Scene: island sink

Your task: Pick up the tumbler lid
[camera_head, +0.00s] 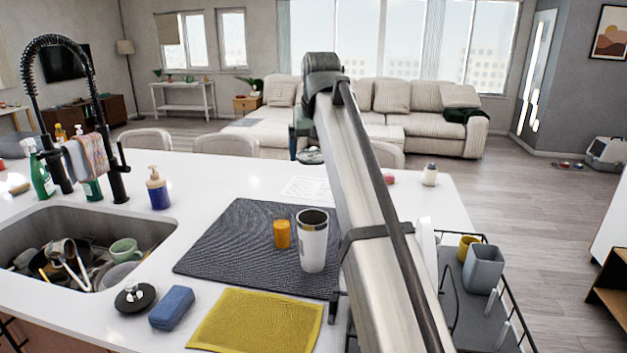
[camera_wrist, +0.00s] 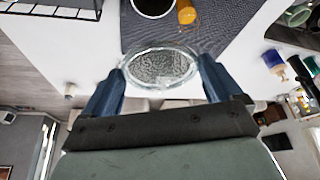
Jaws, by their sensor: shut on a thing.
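The tumbler lid (camera_wrist: 160,66) is a clear, round, shallow piece in the wrist view, held between the two blue fingers of my gripper (camera_wrist: 163,72). My gripper is shut on it. In the camera_head view the lid (camera_head: 311,156) is a small disc under my gripper (camera_head: 301,146), partly hidden by my arm. It appears held above the counter, beyond the mat. The white tumbler (camera_head: 312,245) stands upright and open-topped on the dark mat. Its dark mouth also shows in the wrist view (camera_wrist: 153,5).
An orange cup (camera_head: 282,234) stands beside the tumbler on the dark mat (camera_head: 225,245). The sink (camera_head: 40,225) is left; a dish rack (camera_head: 470,325) is right.

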